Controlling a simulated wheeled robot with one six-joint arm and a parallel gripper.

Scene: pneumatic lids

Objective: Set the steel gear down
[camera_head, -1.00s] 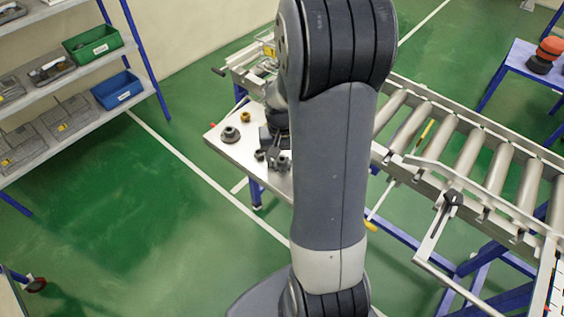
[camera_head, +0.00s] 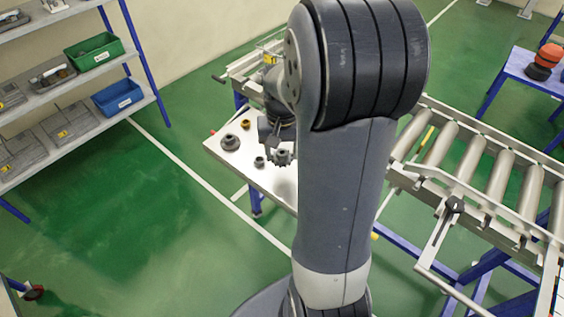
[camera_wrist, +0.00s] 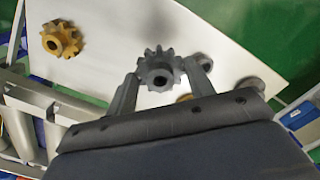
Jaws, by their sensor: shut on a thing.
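The steel gear (camera_wrist: 160,68) is grey and toothed, with a hub and a dark bore. My gripper (camera_wrist: 161,75) is shut on it, one finger on each side. In the head view, the gear (camera_head: 283,158) hangs below my gripper (camera_head: 273,147) over the white tabletop (camera_head: 262,181). My arm hides the right part of the table in the head view.
On the tabletop are a grey flanged part (camera_head: 230,142), a small brass part (camera_head: 246,124) and a small grey part (camera_head: 259,161). The wrist view shows a brass gear (camera_wrist: 61,38) at upper left. A roller conveyor (camera_head: 470,155) stands right of the table.

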